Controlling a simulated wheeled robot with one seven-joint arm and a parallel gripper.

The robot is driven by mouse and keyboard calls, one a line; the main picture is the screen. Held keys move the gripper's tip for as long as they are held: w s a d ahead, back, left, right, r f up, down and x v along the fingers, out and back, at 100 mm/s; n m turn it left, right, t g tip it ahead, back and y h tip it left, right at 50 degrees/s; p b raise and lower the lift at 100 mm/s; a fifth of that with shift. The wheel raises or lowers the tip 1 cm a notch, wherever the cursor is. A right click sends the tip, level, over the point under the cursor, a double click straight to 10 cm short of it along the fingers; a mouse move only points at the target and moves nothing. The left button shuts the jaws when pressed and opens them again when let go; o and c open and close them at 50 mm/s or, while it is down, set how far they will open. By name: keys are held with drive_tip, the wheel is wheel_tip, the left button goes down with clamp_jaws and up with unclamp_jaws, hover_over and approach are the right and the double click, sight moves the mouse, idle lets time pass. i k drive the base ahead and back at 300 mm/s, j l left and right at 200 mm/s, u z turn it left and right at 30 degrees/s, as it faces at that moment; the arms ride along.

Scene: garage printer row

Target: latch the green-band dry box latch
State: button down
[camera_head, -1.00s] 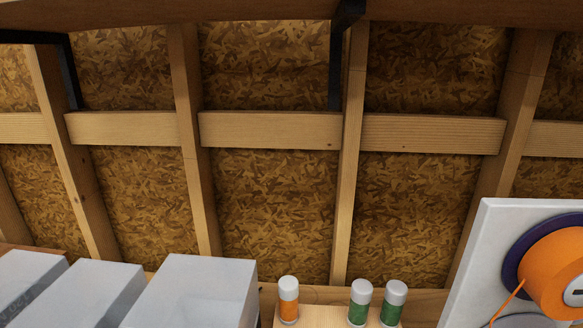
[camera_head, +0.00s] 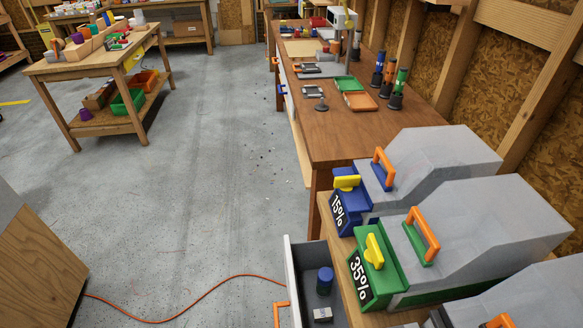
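The green-band dry box (camera_head: 490,225) stands at the right on a wooden bench, with a grey sloped lid, an orange handle (camera_head: 424,236) and a black "35%" plate on its green front. Its yellow latch (camera_head: 374,250) stands upright at the top of the green front; whether it is engaged I cannot tell. My gripper is not in view.
A blue-band "15%" dry box (camera_head: 425,160) with a yellow latch (camera_head: 347,183) lies behind. Another grey box (camera_head: 540,300) is cut off at bottom right. An open drawer (camera_head: 291,268) juts out below. An orange cable (camera_head: 190,309) crosses the floor, which is otherwise open.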

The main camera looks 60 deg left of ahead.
sight(373, 254)
drive_tip(key=u, duration=1.3)
